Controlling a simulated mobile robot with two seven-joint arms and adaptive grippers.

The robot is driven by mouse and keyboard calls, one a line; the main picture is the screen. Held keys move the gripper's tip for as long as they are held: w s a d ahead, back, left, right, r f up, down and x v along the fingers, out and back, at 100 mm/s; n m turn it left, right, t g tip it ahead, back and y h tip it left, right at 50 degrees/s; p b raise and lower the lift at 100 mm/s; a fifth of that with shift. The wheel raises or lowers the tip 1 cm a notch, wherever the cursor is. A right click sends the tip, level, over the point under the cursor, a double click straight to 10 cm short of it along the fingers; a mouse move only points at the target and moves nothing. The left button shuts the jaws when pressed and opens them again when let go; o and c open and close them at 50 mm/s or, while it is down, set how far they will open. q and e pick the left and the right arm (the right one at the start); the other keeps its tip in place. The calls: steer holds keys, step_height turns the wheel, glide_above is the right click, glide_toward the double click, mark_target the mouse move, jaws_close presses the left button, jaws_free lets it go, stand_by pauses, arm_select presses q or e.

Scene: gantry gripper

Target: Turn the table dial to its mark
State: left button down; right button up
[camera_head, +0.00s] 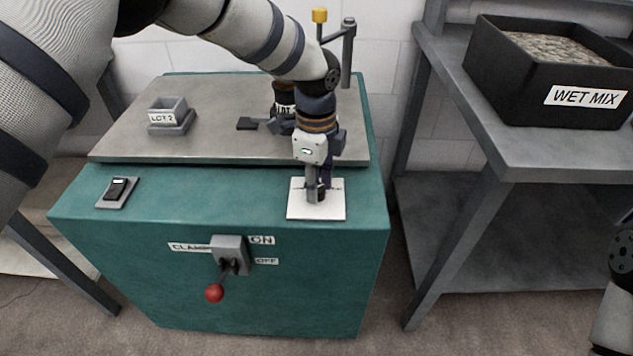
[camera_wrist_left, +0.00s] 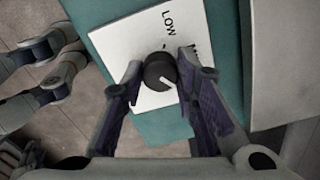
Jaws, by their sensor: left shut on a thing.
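The dial is a round black knob (camera_wrist_left: 159,70) on a white plate (camera_wrist_left: 118,44) in the left wrist view. A white pointer line on the knob points to the lower right there, away from the printed LOW. A second word starting with M is mostly hidden by a finger. In the head view the plate (camera_head: 298,209) lies on the front right of the teal cabinet top. My left gripper (camera_wrist_left: 161,64) is shut on the knob, one finger on each side. In the head view my left gripper (camera_head: 316,194) points down and hides most of the dial.
The teal cabinet (camera_head: 150,270) carries a red-knobbed clamp lever (camera_head: 214,293) in front and a rocker switch (camera_head: 117,190) at left. A WET MIX bin (camera_head: 500,85) sits on the right-hand table.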

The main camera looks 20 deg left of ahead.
arm_select(q)
steer(key=shift+a+m, duration=0.1)
steer(key=shift+m, duration=0.5)
steer(key=c, duration=1.2)
jaws_free()
steer(key=shift+c, duration=0.2)
step_height(320, 180, up, 12)
